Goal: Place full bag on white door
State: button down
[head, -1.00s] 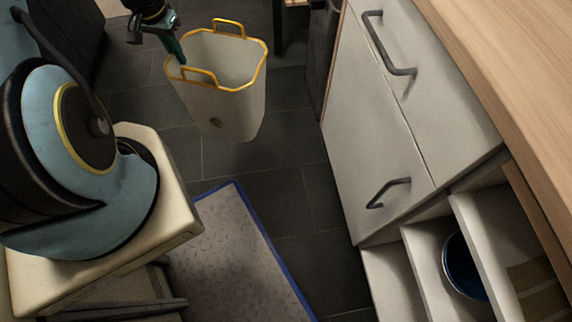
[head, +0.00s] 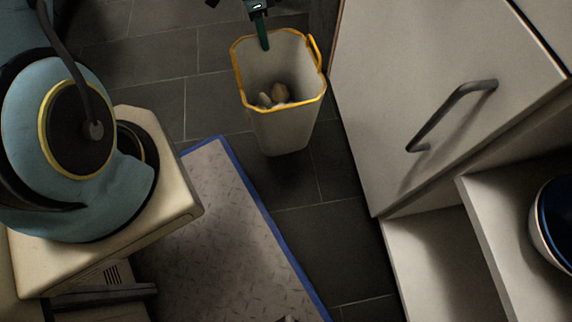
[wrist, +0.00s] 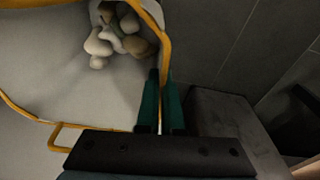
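The full bag (head: 284,122) is an off-white, bin-shaped bag with a yellow rim and loop handles. Several pale, rounded lumps lie inside it, and it also shows in the wrist view (wrist: 60,60). My gripper (head: 265,46) is at its far rim in the head view. In the wrist view its two green fingers (wrist: 161,105) are on either side of the yellow rim, closed on it. The bag hangs roughly upright over the floor; its height above the floor is hard to tell. A white cabinet door (head: 400,70) with a dark bar handle is right of the bag.
A grey mat with a blue edge (head: 220,235) lies on the dark tiled floor. Open shelves (head: 440,255) with a blue-lined bowl (head: 556,225) are at lower right.

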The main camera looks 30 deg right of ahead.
aim_at(275, 77)
jog(key=shift+s+d+f+m+b, duration=0.35)
jog(key=shift+s+d+f, duration=0.1)
jog(key=shift+f, duration=0.2)
jog(key=shift+s+d+f+m+b, duration=0.25)
jog(key=shift+s+d+f+b, duration=0.15)
jog(key=shift+f, duration=0.2)
notch_tip(275, 77, down, 10)
jog(key=b, duration=0.4)
jog(key=shift+b, duration=0.4)
jog(key=shift+f, duration=0.15)
jog(key=c, duration=1.1)
grip_release()
jog(key=shift+o, duration=0.2)
